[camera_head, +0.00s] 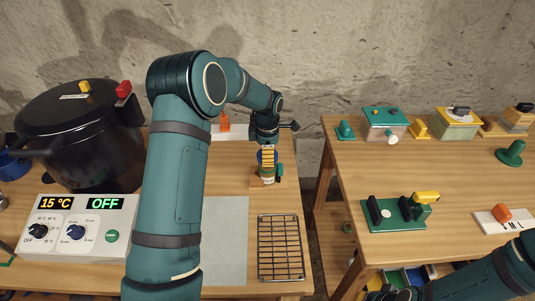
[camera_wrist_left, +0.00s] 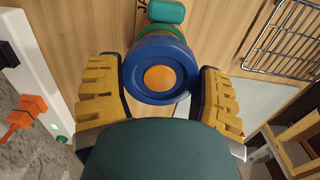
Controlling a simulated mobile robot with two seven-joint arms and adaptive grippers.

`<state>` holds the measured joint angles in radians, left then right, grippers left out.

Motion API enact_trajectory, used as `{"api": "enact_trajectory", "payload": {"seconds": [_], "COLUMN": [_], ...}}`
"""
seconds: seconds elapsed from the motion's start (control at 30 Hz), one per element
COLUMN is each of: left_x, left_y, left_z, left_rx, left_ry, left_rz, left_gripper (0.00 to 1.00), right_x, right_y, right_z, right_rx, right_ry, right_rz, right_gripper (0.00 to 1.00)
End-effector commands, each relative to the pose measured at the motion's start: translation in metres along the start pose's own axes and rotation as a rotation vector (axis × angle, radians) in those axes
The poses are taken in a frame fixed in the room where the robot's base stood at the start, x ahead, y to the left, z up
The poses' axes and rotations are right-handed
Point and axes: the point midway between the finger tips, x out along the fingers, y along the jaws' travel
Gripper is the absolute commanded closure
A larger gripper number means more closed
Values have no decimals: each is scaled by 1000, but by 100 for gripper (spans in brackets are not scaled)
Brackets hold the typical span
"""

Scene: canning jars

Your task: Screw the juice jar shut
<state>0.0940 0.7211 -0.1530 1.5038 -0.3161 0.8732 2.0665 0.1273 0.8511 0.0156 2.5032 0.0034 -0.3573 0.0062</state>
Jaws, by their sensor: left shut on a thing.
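The left gripper (camera_head: 268,155) reaches down over a jar (camera_head: 268,179) that stands on a small wooden jar holder (camera_head: 256,183) near the right edge of the left table. In the left wrist view, the yellow fingers of my left gripper (camera_wrist_left: 161,90) are shut on a blue lid (camera_wrist_left: 161,53) with an orange centre, seen from above. Most of the jar is hidden under the lid and fingers. A green clamp knob (camera_head: 280,170) is beside the jar; it also shows in the left wrist view (camera_wrist_left: 166,12). My right gripper is not clearly in view; only part of its arm shows at bottom right.
A wire rack (camera_head: 280,248) and a grey mat (camera_head: 226,240) lie in front of the jar. A black pot (camera_head: 80,135) and a control box (camera_head: 70,238) reading 15 °C and OFF stand at left. A gap separates the right table (camera_head: 440,170), which holds several boxes and fixtures.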

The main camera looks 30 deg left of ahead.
Motion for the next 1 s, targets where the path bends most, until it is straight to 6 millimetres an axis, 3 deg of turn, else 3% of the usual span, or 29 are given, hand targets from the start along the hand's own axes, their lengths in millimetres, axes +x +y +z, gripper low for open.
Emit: {"api": "enact_trajectory", "payload": {"seconds": [1.0], "left_x": [5], "left_y": [0], "left_z": [0], "left_rx": [-1], "left_ry": [0], "left_rz": [0], "left_gripper": [50], "right_x": [3], "right_y": [1], "right_z": [0], "right_rx": [0], "right_ry": [0], "right_rz": [0], "right_gripper": [100]}}
